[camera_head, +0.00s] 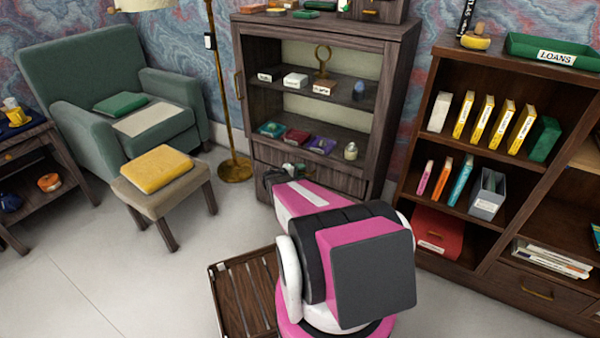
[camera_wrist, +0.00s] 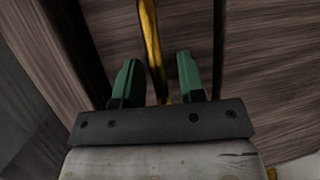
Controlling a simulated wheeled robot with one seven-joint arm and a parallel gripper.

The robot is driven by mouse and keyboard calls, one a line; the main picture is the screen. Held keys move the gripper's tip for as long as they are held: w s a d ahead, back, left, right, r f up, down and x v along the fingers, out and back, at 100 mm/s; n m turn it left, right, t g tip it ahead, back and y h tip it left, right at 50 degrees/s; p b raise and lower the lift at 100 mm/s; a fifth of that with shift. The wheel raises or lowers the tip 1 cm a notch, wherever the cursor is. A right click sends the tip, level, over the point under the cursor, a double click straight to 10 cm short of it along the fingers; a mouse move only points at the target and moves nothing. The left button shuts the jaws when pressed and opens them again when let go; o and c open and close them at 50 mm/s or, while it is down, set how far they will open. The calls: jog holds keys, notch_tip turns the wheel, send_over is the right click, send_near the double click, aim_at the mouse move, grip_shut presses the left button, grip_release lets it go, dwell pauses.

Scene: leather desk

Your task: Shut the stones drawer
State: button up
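No label reading "stones" is legible, so I cannot tell for sure which front is the stones drawer. My gripper (camera_head: 293,169) is low in front of the dark wooden cabinet (camera_head: 270,152), near its lower front, partly hidden by my arm. In the wrist view my gripper (camera_wrist: 158,82) has two green fingers spread apart. A thin golden bar (camera_wrist: 150,35), perhaps a handle, runs between them with gaps visible on both sides. Brown wood panels (camera_wrist: 270,60) with dark vertical gaps lie behind it.
A brass lamp pole (camera_head: 222,100) stands left of the cabinet. A yellow-topped stool (camera_head: 163,198) and green armchair (camera_head: 110,80) are at left. A bookcase (camera_head: 455,210) with a closed lower drawer (camera_head: 540,288) stands at right. A slatted wooden piece (camera_head: 245,295) lies beside my base.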

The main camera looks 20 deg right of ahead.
jog(key=v, duration=1)
jog(key=shift+a, duration=0.4)
jog(key=shift+s+r, duration=0.1)
jog(key=s+a+r+m+g+y, duration=0.1)
jog(key=s+a+r+y, duration=0.6)
jog(key=s, duration=0.3)
jog(key=s+a+r+m+g+y, duration=0.2)
jog(key=s+a+r+y, duration=0.5)
jog(key=s, duration=0.4)
jog(key=shift+a+r+g+y, duration=0.3)
jog(key=shift+a+y, duration=0.5)
jog(key=shift+a, duration=0.4)
